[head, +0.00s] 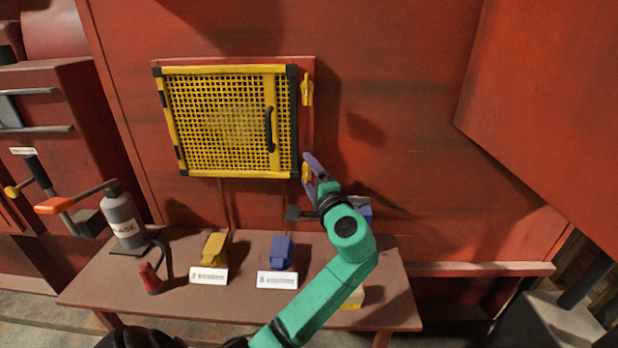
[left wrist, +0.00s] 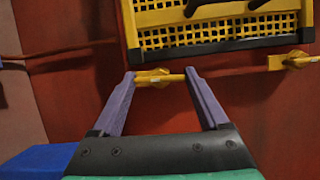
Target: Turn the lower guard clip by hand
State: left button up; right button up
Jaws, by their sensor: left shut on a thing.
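The yellow mesh guard (head: 225,120) is closed against the red wall, with a black handle (head: 269,130) near its right side. The lower guard clip (left wrist: 155,78) is a small yellow lever on the wall beside the guard frame. My left gripper (left wrist: 162,75) has its two purple fingers shut on this clip, one at each end of it. In the head view the clip (head: 306,174) is partly hidden by the fingers. The upper guard clip (head: 307,89) is yellow, stands upright beside the guard's upper right corner, and is untouched. My right gripper does not show.
A brown bench (head: 180,300) stands below the guard. A large red panel (head: 550,110) juts out at right.

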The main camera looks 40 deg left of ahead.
pick_arm(q)
jog(key=shift+r+n, duration=0.35)
jog(key=shift+n, duration=0.05)
jog(key=o, duration=1.2)
jog(key=shift+o, duration=0.2)
jog(key=shift+w+f, duration=0.1)
jog(key=shift+f, duration=0.05)
jog(key=shift+f, duration=0.1)
jog(key=shift+d+f, duration=0.15)
jog(key=shift+d, duration=0.15)
jog(key=b+v, duration=0.3)
jog(key=v, duration=1.1)
jog(key=shift+r, duration=0.35)
